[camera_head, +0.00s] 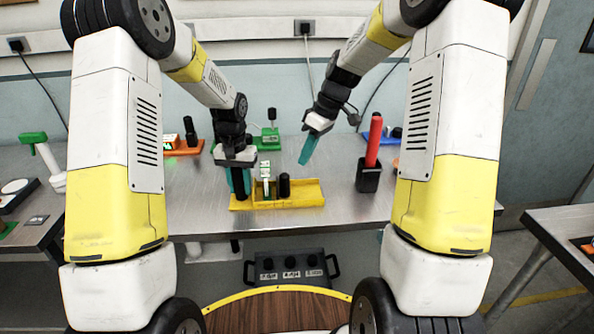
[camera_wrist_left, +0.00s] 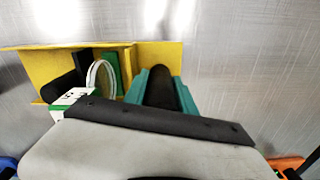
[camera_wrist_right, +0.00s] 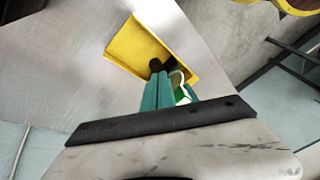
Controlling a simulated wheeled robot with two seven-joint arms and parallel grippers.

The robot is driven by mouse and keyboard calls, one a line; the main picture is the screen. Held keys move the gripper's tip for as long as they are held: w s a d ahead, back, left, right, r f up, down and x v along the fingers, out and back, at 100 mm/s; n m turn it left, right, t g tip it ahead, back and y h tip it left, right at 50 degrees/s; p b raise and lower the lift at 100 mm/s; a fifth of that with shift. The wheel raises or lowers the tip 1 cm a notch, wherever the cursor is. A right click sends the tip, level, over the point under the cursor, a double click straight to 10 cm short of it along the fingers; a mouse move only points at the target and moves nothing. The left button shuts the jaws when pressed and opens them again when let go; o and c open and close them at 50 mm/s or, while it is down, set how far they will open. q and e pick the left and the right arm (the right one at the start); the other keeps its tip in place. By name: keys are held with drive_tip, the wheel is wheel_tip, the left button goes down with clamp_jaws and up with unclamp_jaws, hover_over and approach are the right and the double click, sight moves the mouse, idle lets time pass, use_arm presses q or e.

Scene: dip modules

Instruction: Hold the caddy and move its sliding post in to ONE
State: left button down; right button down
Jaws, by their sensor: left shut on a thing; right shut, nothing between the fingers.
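The yellow caddy (camera_head: 308,193) stands on the metal table in front of me. My left gripper (camera_head: 238,184) is at its left end, its teal fingers shut on a black upright handle, which shows between them in the left wrist view (camera_wrist_left: 162,90). A second black post (camera_head: 284,186), likely the sliding post, stands right of a green-and-white part (camera_head: 266,176) in the caddy. The post also shows in the right wrist view (camera_wrist_right: 155,65). My right gripper (camera_head: 306,158) is shut and empty, above and behind the caddy's right half, apart from the post in the head view.
A black holder (camera_head: 368,178) with a red stick (camera_head: 373,138) stands right of the caddy. A green device (camera_head: 268,138) is behind, an orange tray (camera_head: 184,149) back left, a blue tray (camera_head: 378,137) back right. The table right of the caddy is clear up to the holder.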

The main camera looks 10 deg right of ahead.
sight(287, 175)
drive_tip(key=d+m+t+y, duration=0.2)
drive_tip(key=d+m+t, duration=0.1)
drive_tip(key=d+m, duration=0.45)
drive_tip(key=x, duration=0.8)
drive_tip(key=shift+w+a, duration=0.2)
drive_tip(key=shift+a, duration=0.2)
drive_tip(key=a, duration=0.3)
drive_tip(key=shift+s+a+f, duration=0.15)
drive_tip(key=shift+s+f, duration=0.05)
drive_tip(key=shift+f, duration=0.15)
drive_tip(key=shift+s+a, duration=0.1)
drive_tip(key=shift+a, duration=0.4)
drive_tip(key=a, duration=0.3)
drive_tip(key=shift+a, duration=0.2)
drive_tip(key=shift+d, duration=0.1)
